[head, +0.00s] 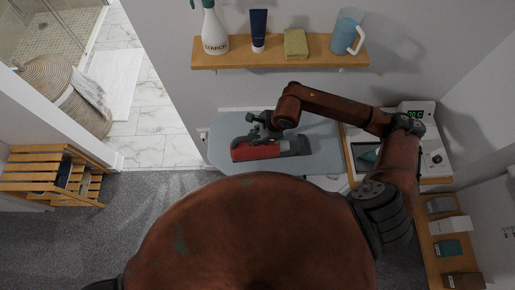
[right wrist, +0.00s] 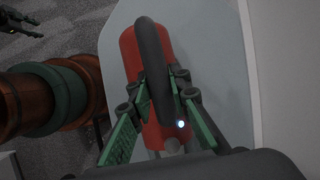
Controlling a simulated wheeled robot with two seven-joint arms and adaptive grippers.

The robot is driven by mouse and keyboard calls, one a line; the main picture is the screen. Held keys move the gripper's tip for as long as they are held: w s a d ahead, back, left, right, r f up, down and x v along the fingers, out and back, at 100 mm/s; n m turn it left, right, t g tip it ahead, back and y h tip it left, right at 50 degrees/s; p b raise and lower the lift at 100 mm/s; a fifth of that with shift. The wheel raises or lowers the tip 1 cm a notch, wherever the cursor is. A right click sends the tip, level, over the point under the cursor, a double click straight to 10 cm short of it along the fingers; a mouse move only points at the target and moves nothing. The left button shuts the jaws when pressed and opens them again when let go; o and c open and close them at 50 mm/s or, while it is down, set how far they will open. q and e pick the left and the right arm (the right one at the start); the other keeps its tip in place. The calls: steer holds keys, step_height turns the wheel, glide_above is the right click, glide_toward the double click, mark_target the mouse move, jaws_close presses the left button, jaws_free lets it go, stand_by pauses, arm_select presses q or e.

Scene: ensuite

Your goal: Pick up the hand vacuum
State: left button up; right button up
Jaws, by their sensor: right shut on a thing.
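The hand vacuum (head: 256,151), red with dark parts, lies on the grey ironing-board-like surface (head: 326,150) in the head view. My right gripper (head: 263,128) reaches down onto it from above. In the right wrist view the red body and black looped handle of the vacuum (right wrist: 152,55) show between the green-padded fingers of my right gripper (right wrist: 158,92). The fingers are closed in on the handle from both sides. A dark gripper-like part, seemingly my left gripper (right wrist: 20,18), shows small at the top left of the right wrist view, over the carpet; its jaws are unclear.
A wooden shelf (head: 280,52) above holds a spray bottle (head: 214,30), a dark tube (head: 258,28), a sponge (head: 295,43) and a blue jug (head: 347,32). A white device (head: 417,115) stands at the right. A slatted wooden bench (head: 40,175) and wicker basket (head: 65,95) stand left.

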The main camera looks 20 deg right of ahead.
jaws_close()
steer(key=shift+w+r, duration=0.1)
stand_by(0.4)
steer(key=shift+r, duration=1.15)
steer(key=s+a+r+p, duration=0.3)
steer(key=s+r+p, duration=0.3)
steer(key=s+r, duration=0.4)
steer(key=shift+s+r, duration=0.35)
steer(key=shift+s, duration=1.55)
